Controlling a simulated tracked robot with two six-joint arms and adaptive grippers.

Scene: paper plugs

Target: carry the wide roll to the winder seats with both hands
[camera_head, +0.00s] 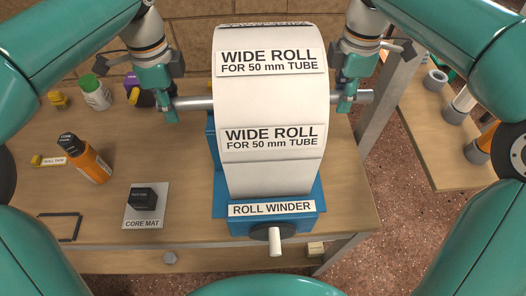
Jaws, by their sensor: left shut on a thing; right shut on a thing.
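The wide roll (269,111) is a big cream paper roll with two "WIDE ROLL FOR 50 mm TUBE" labels. A grey metal tube sticks out of it on both sides. My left gripper (167,108) is shut on the tube's left end, and my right gripper (346,98) is shut on its right end. The blue roll winder (303,221) stands on the table in line with the roll, its white crank handle toward me. The roll hides most of the winder and its seats. I cannot tell whether the tube touches the seats.
The wooden table (190,225) bears a core mat (147,217) with a black block, an orange bottle (94,163), a white green-capped bottle (95,93) and a black frame (61,227) on the left. A side table (430,147) with tubes stands right, across a floor gap.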

